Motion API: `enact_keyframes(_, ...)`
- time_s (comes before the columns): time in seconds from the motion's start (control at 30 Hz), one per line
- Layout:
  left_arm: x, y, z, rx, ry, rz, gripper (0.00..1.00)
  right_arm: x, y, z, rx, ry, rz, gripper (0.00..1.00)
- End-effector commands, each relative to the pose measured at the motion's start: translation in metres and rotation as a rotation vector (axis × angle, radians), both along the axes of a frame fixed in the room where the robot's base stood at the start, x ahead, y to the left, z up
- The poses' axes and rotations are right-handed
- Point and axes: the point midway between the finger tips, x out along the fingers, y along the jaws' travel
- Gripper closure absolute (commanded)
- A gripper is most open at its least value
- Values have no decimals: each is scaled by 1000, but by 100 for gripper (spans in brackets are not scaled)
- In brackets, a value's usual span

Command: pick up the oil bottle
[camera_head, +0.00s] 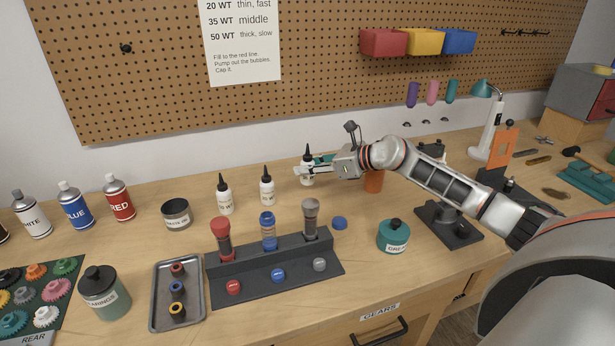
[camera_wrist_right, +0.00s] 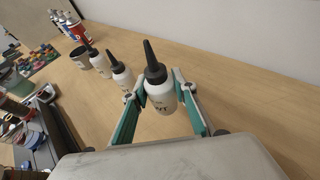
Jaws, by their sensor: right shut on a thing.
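The oil bottle is white with a black pointed cap (camera_head: 308,160). It is the rightmost of three alike bottles and stands upright at the back of the bench. My right gripper (camera_head: 312,167) reaches it from the right, its fingers around the bottle's body. In the right wrist view the oil bottle (camera_wrist_right: 160,92) sits between the two teal-padded fingers of my right gripper (camera_wrist_right: 165,112), which is shut on it. Its label is only partly readable. I cannot tell whether its base touches the bench. My left gripper is not in view.
Two similar oil bottles (camera_head: 224,195) (camera_head: 267,186) stand to the left. A dark stand (camera_head: 270,265) holding three shock absorbers is in front. A teal grease jar (camera_head: 393,236) and an orange item (camera_head: 374,181) are near my right arm. Spray cans (camera_head: 118,197) stand far left.

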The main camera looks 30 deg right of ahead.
Motion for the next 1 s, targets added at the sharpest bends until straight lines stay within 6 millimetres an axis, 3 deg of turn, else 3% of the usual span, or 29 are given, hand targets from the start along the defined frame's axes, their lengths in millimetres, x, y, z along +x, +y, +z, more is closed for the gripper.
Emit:
enact_keyframes(0.03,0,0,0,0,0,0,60,0,0,17,-5,-6,1,96)
enact_keyframes(0.3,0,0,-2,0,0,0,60,0,0,92,-3,-8,0,96)
enact_keyframes(0.5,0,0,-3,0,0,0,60,0,0,132,-1,-4,-1,96)
enact_keyframes(0.7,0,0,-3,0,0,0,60,0,0,152,-1,-2,-1,96)
enact_keyframes(1.0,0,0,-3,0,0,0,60,0,0,157,0,0,0,96)
